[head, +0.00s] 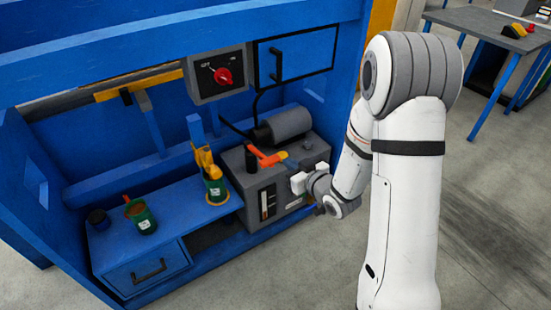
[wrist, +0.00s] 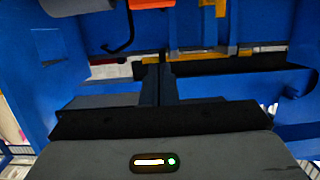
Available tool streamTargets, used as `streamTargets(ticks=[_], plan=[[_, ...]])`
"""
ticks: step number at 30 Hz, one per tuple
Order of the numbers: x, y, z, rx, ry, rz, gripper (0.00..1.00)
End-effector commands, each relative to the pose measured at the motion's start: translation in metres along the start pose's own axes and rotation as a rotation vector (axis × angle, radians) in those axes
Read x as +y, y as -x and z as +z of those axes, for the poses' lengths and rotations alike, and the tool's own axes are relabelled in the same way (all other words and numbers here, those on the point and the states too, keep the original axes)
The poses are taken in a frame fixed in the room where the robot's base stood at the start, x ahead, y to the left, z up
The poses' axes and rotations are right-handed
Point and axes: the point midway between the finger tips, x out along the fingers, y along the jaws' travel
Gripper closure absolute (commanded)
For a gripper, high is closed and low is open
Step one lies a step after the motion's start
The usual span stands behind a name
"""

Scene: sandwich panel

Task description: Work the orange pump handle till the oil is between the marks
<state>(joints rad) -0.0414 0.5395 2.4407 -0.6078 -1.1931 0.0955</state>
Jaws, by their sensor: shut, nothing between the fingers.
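The orange pump handle (head: 266,156) lies on top of the grey pump unit (head: 240,160) in the head view. A bit of orange, likely the handle, shows at the top edge of the wrist view (wrist: 150,3). The sight gauge (head: 267,204) is on the unit's front; its oil level and marks are too small to read. My gripper (wrist: 160,72) is shut and empty, its fingers together in the wrist view. In the head view it is at the unit's right side, close to the handle; I cannot tell whether they touch.
To the left, a green can (head: 216,190) with yellow spouts, another green can (head: 143,221) and a dark pot (head: 98,219) stand on the blue bench (head: 180,198). A red switch (head: 222,76) is above.

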Motion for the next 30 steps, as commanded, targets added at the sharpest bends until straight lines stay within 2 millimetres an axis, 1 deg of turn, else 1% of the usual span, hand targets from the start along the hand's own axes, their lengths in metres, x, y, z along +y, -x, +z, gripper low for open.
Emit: streamTargets(ticks=[4, 8, 11, 21, 24, 27, 30], plan=[[0.006, 0.000, 0.001, -0.001, -0.002, 0.012, 1.00], [0.008, -0.011, 0.001, -0.001, -0.002, 0.014, 1.00], [0.009, -0.027, 0.002, -0.001, -0.003, 0.015, 1.00], [0.011, -0.099, 0.002, -0.001, -0.003, 0.018, 1.00], [0.012, -0.102, 0.022, -0.005, -0.007, 0.020, 1.00], [0.012, -0.104, 0.032, -0.003, -0.006, 0.021, 1.00], [0.012, -0.105, 0.037, -0.002, -0.005, 0.021, 1.00]])
